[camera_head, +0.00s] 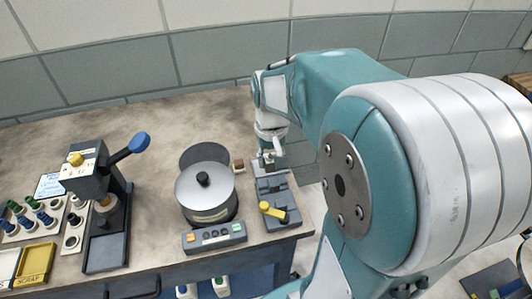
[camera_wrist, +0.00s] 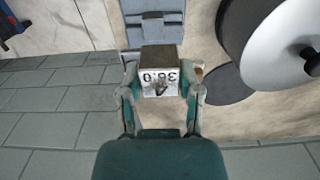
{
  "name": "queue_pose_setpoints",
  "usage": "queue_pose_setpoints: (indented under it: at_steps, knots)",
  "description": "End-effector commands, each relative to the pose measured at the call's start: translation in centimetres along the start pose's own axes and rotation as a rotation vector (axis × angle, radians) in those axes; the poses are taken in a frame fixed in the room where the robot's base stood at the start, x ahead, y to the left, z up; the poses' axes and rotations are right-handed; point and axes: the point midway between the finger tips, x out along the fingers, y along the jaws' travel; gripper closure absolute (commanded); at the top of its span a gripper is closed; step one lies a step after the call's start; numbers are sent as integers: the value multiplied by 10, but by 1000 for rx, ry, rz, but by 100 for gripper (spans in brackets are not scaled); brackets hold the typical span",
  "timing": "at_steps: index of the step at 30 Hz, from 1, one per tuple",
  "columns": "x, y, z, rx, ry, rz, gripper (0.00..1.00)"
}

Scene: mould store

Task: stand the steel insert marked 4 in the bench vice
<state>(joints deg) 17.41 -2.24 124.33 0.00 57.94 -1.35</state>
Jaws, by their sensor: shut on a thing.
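My gripper (camera_head: 268,158) is shut on a small steel block, the insert (camera_wrist: 161,54). In the wrist view my gripper (camera_wrist: 161,84) has one finger on each side of it. Dark characters show upside down on its pale face; I cannot read them surely. The bench vice (camera_head: 277,193) is dark grey with a yellow handle (camera_head: 272,210), at the bench's right end. My gripper is at its far side in the head view. The vice also shows in the wrist view (camera_wrist: 151,28), just beyond the insert. I cannot tell whether the insert touches it.
A round metal drum machine (camera_head: 204,190) stands left of the vice, with a button box (camera_head: 214,237) in front. A small brown block (camera_head: 238,165) lies near my gripper. A blue-handled press (camera_head: 95,190) and racks of small parts (camera_head: 35,220) are farther left. The back bench is clear.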

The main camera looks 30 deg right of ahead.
Motion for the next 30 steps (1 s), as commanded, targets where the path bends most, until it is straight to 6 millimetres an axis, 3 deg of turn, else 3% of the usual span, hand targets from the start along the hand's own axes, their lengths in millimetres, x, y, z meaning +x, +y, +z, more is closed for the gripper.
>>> queue_pose_setpoints:
  at_steps: [13, 30]
  knots:
    - [-20, 2, 43, 0, 2, 0, 100]
    - [-41, 2, 48, 0, 2, 0, 100]
